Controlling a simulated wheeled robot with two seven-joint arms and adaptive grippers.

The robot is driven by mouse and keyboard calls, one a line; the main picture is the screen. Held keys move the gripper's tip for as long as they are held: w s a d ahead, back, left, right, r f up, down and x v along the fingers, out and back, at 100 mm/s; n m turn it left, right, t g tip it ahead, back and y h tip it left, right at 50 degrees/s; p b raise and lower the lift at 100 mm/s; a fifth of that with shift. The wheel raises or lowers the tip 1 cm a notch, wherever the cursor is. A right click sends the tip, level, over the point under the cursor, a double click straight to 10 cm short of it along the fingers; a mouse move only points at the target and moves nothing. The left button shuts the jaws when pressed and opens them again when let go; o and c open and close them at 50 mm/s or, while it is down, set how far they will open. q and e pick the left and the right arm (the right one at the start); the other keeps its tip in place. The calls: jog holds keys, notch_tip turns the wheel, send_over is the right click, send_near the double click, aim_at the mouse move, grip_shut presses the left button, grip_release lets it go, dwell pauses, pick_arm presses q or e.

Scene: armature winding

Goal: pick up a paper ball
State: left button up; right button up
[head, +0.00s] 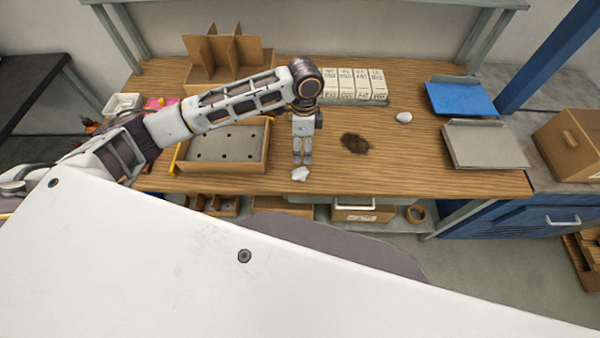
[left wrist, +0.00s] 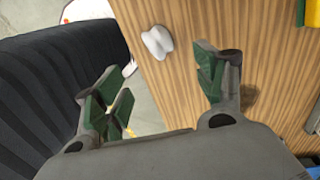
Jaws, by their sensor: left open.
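A white crumpled paper ball (head: 300,173) lies near the front edge of the wooden workbench (head: 420,178). A second white ball (head: 404,117) lies farther back on the right side of the bench. My left gripper (head: 302,158) points down just behind the near ball. In the left wrist view, the left gripper (left wrist: 163,82) is open and nothing is between its fingers. A white paper ball (left wrist: 157,42) shows there beyond the fingertips, close to the table edge, apart from the fingers. My right gripper does not show.
A shallow cardboard tray (head: 225,170) stands left of my gripper. Behind are a divided cardboard box (head: 228,75) and several white cartons (head: 360,88). A dark stain (head: 355,143) marks the bench. Blue (head: 460,98) and grey (head: 485,145) trays stand at the right.

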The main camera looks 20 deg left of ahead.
pick_arm(q)
send_over(302, 171)
jog(key=shift+w+f, duration=0.2)
jog(key=shift+f, duration=1.5)
jog(key=shift+w+f, duration=0.2)
jog(key=shift+f, duration=1.45)
jog(key=shift+s+a+f+p, duration=0.15)
jog(key=shift+f+p, duration=0.1)
jog(key=shift+f, duration=1.05)
jog(key=shift+s+d+f+p, duration=0.15)
jog(key=shift+f+p, duration=0.1)
jog(key=shift+f, duration=1.05)
jog(key=shift+a, duration=0.1)
jog(key=c, duration=0.8)
